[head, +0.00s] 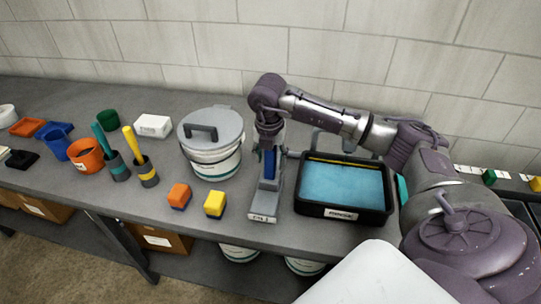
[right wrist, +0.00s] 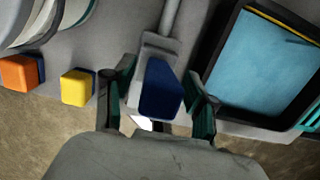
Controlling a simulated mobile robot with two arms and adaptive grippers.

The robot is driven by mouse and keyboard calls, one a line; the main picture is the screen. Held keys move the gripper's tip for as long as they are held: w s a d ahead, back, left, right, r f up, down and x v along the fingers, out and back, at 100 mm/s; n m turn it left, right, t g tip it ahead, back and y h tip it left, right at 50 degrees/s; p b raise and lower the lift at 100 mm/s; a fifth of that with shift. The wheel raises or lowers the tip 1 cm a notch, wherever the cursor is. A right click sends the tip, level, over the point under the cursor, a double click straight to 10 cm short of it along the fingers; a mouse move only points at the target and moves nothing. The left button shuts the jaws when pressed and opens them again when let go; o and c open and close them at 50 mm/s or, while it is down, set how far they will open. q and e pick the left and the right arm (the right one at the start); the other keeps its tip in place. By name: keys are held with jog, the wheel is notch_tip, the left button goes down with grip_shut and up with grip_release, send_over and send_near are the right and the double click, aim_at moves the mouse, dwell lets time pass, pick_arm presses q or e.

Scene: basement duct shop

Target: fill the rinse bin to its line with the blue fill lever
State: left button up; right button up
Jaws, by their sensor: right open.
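The rinse bin (head: 383,205) is a black rectangular bin on the bench, right of centre, holding light blue water (head: 342,183). A yellow line (head: 335,161) shows along its far inner wall, above the water. The water also shows in the right wrist view (right wrist: 265,62). The blue fill lever (head: 270,165) stands on a grey base (head: 264,204) just left of the bin. My right gripper (right wrist: 160,98) is open, with its fingers on either side of the blue lever (right wrist: 160,90); contact cannot be told. My left gripper is not in view.
A yellow block (head: 215,204) and an orange block (head: 180,196) sit left of the lever. A lidded white bucket (head: 212,160) stands behind them. Cups with tools (head: 147,172) are farther left. The bench's front edge is close to the lever base.

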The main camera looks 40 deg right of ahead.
jog(key=r, duration=0.8)
jog(key=s+a+r, duration=0.1)
jog(key=r, duration=0.3)
jog(key=shift+a, duration=0.1)
